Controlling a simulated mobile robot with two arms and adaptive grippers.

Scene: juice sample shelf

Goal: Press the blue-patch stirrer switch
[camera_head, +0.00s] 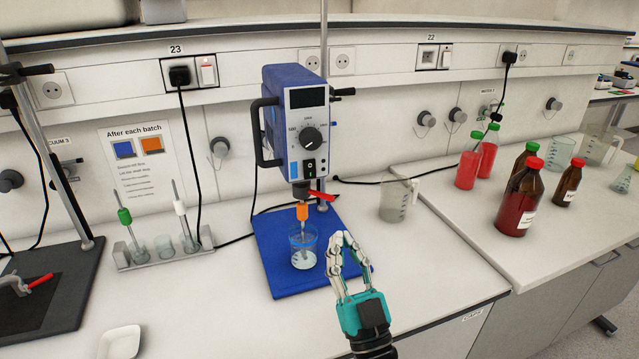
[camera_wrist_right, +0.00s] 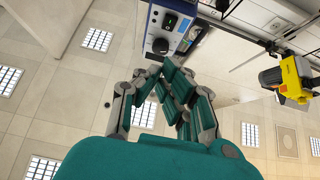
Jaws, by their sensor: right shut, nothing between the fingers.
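The overhead stirrer (camera_head: 296,125) is a blue unit with a pale front, a dark display, a round black dial and a small black switch (camera_head: 311,167) low on its front. A blue patch (camera_head: 294,170) sits just left of the switch. The stirrer also shows at the top of the right wrist view (camera_wrist_right: 152,25). My right gripper (camera_head: 346,245), teal and grey, is shut and empty. In the head view it appears below and right of the stirrer front, beside the beaker, apart from the switch. My left gripper is out of view.
A clear beaker (camera_head: 303,247) stands under the orange-marked shaft on a blue base (camera_head: 277,279). A glass jug (camera_head: 397,200) stands to the right, and red bottles (camera_head: 521,197) farther right. A rack with stirring rods (camera_head: 165,254) stands left. The front counter between the rack and gripper is mostly clear.

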